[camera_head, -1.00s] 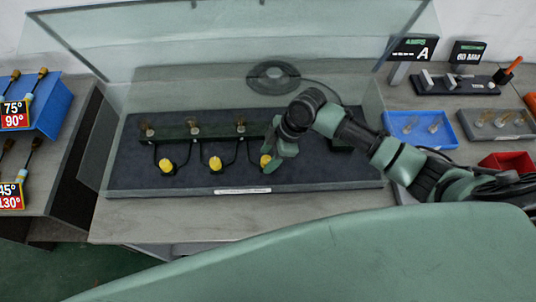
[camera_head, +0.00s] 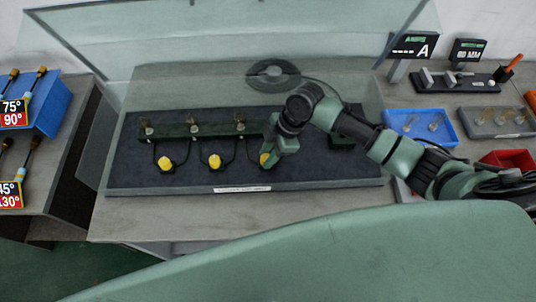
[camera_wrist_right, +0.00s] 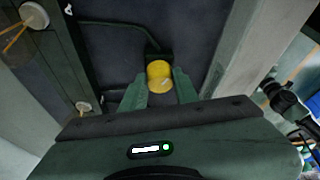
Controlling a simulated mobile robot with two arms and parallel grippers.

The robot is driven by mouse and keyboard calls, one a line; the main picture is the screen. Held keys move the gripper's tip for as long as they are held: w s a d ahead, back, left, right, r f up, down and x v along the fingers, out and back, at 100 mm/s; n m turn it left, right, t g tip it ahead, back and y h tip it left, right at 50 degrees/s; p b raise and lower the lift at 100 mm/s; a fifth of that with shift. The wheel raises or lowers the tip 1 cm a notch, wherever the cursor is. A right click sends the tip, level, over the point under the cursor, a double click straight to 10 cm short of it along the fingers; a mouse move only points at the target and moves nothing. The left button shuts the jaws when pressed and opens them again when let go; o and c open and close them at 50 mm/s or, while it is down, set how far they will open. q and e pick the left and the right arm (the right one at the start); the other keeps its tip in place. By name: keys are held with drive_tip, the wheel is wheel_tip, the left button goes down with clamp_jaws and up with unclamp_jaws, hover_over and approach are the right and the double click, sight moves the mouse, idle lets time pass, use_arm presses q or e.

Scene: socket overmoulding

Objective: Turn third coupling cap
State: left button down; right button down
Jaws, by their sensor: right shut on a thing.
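Three yellow coupling caps stand in a row on the dark mat (camera_head: 300,176): the left cap (camera_head: 165,163), the middle cap (camera_head: 215,161) and the third cap (camera_head: 264,159) at the right. My right gripper (camera_head: 269,161) is at the third cap and partly hides it. In the right wrist view, the two green fingers (camera_wrist_right: 160,88) are shut on the third cap (camera_wrist_right: 159,74), one on each side. The cap's top shows a small light mark. My left gripper is not in view.
A dark green rail (camera_head: 190,131) with several brass fittings runs behind the caps, with thin dark tubes leading to them. A clear raised cover (camera_head: 230,45) stands behind. Blue (camera_head: 423,127) and red (camera_head: 508,160) trays lie to the right.

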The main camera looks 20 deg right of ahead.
drive_tip(key=n+b, duration=0.1)
drive_tip(key=n, duration=0.1)
drive_tip(key=n+g+b, duration=0.1)
drive_tip(key=n, duration=0.1)
drive_tip(key=n+g+b, duration=0.1)
drive_tip(key=n, duration=0.1)
drive_tip(key=shift+w+a+f, duration=0.1)
drive_tip(key=shift+w, duration=0.2)
drive_tip(key=n+g+h+b, duration=0.1)
drive_tip(key=n+b, duration=0.1)
drive_tip(key=n, duration=0.1)
drive_tip(key=shift+a+n+g, duration=0.1)
drive_tip(key=shift+n+g, duration=0.2)
drive_tip(key=shift+n, duration=0.1)
drive_tip(key=n+h+b, duration=0.1)
drive_tip(key=n, duration=0.2)
drive_tip(key=shift+w+n+g+b, duration=0.1)
drive_tip(key=shift+n+g+b, duration=0.3)
drive_tip(key=n+h+b, duration=0.2)
drive_tip(key=n, duration=0.3)
drive_tip(key=shift+a, duration=0.2)
drive_tip(key=n+h, duration=0.2)
drive_tip(key=n, duration=0.3)
drive_tip(key=shift+a+b, duration=0.1)
drive_tip(key=shift+b, duration=0.2)
drive_tip(key=shift+n, duration=0.3)
drive_tip(key=c, duration=1.1)
unclamp_jaws()
